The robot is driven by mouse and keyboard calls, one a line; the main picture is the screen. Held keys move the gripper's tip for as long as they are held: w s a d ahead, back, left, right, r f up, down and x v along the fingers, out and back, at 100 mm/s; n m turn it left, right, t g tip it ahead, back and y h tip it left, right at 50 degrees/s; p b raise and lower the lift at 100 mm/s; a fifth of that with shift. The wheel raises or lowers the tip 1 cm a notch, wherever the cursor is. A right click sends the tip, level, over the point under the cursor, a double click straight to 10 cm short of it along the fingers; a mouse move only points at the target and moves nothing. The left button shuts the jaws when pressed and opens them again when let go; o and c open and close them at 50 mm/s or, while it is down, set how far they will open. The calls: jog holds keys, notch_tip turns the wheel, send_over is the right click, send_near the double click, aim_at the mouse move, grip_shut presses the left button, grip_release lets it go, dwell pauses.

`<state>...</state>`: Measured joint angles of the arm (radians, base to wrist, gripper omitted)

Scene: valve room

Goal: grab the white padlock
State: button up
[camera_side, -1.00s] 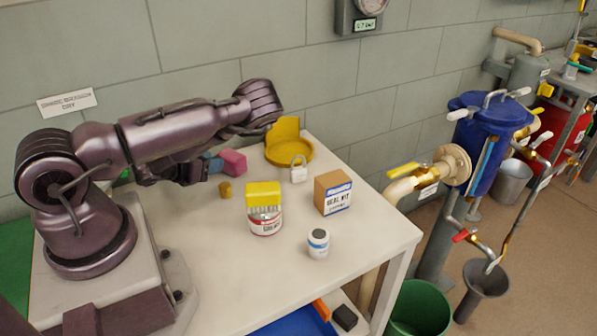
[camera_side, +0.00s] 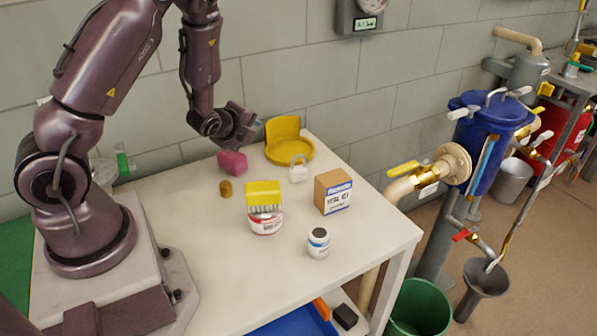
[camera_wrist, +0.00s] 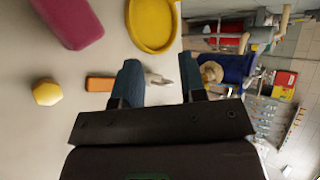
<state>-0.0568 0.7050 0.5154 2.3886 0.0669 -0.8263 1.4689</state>
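The white padlock (camera_side: 298,169) stands upright on the table in the side view, in front of the yellow dish. My gripper (camera_side: 252,128) is above the table, up and to the left of the padlock in the side view, and apart from it. In the wrist view my gripper (camera_wrist: 161,82) has its two dark blue fingers spread apart. A small pale piece (camera_wrist: 158,78), probably the padlock, shows in the gap between the fingers, partly hidden. I see nothing held.
The yellow dish (camera_side: 290,150) is behind the padlock. A pink block (camera_side: 232,163) and brass hex piece (camera_side: 226,189) lie left. The table's front middle is clear.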

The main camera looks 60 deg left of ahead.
jog(key=s+d+r+n+g+h, duration=0.1)
jog(key=d+r+n+h, duration=0.4)
jog(key=d+r+n, duration=0.7)
jog(key=s+d+r+n+g+h, duration=0.4)
jog(key=s+d+n+g+h, duration=0.3)
jog(key=d, duration=0.5)
jog(key=w+f+n+h, duration=0.3)
jog(key=w+n+h, duration=0.1)
jog(key=n, duration=0.1)
jog(key=n+t+y, duration=0.6)
jog(key=n+t, duration=1.1)
jog(key=n, duration=0.7)
send_near(300, 154)
jog(key=w, duration=0.2)
jog(key=shift+w+d+r, duration=0.3)
jog(key=shift+d, duration=0.05)
jog(key=shift+a+f+y, duration=0.15)
jog(key=shift+f+y, duration=0.05)
jog(key=shift+y, duration=0.1)
jog(key=shift+w, duration=0.35)
jog(key=w, duration=0.2)
jog(key=w+d, duration=0.1)
jog(key=w, duration=0.3)
jog(key=shift+w+d+f, duration=0.25)
jog(key=shift+w+f, duration=0.05)
grip_shut()
